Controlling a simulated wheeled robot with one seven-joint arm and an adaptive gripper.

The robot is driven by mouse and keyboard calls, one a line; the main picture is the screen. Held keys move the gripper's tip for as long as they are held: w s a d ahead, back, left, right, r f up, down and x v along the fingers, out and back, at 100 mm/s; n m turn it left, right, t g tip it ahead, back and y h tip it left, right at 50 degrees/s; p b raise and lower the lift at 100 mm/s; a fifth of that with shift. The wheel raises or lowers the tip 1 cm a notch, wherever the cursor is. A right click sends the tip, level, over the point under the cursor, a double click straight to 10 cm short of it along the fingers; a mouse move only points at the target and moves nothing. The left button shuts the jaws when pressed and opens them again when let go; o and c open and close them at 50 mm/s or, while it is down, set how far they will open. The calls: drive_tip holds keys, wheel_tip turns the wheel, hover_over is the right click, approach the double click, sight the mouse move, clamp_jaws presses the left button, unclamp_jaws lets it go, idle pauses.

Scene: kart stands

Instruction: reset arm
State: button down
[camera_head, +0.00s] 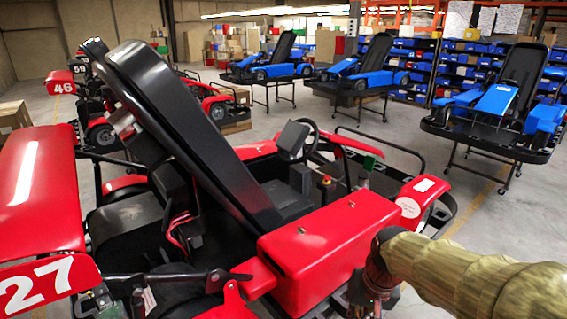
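My arm (470,277) reaches in from the lower right corner of the head view, its pale tan link leading left to a dark, brownish end. My gripper (376,298) points down at the bottom edge, close to the front right side of the red kart (325,240). Its fingertips are cut off or too dark to make out, so I cannot tell whether it is open or shut or holds anything. I cannot tell whether it touches the kart.
The red kart with a tall black seat (190,130) and a "27" panel (45,285) fills the near left. Blue karts on stands (500,105) (370,70) stand farther back. Shelves with blue bins (410,70) line the back right. Grey floor (420,130) lies clear between them.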

drive_tip(key=s+d+f+n+t+b, duration=0.1)
drive_tip(key=s+f+t+b, duration=0.1)
drive_tip(key=s+b, duration=0.4)
drive_tip(key=s+d+f+n+t+h+b, duration=0.1)
drive_tip(key=s+f+t+b, duration=0.1)
drive_tip(key=s+b, duration=0.5)
drive_tip(key=shift+s+d+f, duration=0.25)
drive_tip(key=shift+d+f, duration=0.05)
drive_tip(key=shift+f, duration=0.05)
drive_tip(key=c, duration=2.6)
unclamp_jaws()
drive_tip(key=shift+r, duration=0.1)
